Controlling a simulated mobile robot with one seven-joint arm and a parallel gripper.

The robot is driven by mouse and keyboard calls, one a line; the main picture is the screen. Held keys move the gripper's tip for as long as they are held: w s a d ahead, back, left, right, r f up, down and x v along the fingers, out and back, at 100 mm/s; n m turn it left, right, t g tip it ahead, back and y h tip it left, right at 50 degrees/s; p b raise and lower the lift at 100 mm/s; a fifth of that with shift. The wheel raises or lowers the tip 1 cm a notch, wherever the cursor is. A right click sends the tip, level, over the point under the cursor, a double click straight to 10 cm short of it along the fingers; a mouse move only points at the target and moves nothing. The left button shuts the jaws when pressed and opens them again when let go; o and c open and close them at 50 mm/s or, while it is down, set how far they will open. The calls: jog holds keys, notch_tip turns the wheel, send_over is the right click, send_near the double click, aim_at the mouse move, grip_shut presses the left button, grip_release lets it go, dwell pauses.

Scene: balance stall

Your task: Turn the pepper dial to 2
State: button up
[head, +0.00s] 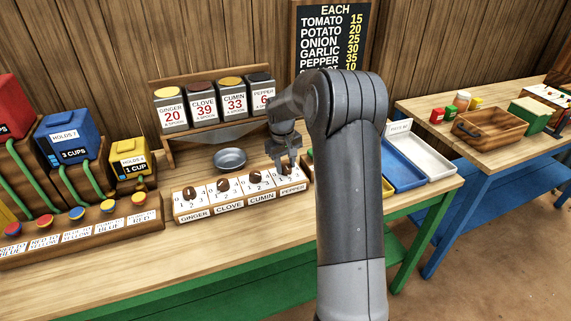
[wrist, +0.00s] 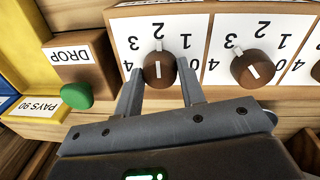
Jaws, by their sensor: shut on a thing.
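The pepper dial is a round brown knob with a white mark, seen in the wrist view (wrist: 158,70) on its white number card. The card appears upside down there. The dial's white pointer lines up with the 2. My gripper (wrist: 160,82) is shut on this dial, one finger on each side. In the head view my gripper (head: 289,168) reaches down onto the rightmost dial of the row, above the PEPPER label (head: 292,188), and hides most of that dial.
The cumin dial (wrist: 252,69) sits close beside. A DROP box with a green button (wrist: 76,95) stands on the other side. Spice canisters (head: 216,98) on a rack and a grey bowl (head: 230,159) stand behind the dials. Blue and white trays (head: 431,155) lie to the right.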

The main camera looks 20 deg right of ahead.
aim_at(283, 167)
jog(key=o, duration=1)
jog(key=shift+r, duration=0.1)
jog(key=r, duration=0.7)
jog(key=a+r, duration=0.1)
jog(key=r, duration=0.2)
jog(key=shift+r, duration=0.3)
jog(key=shift+d, duration=0.1)
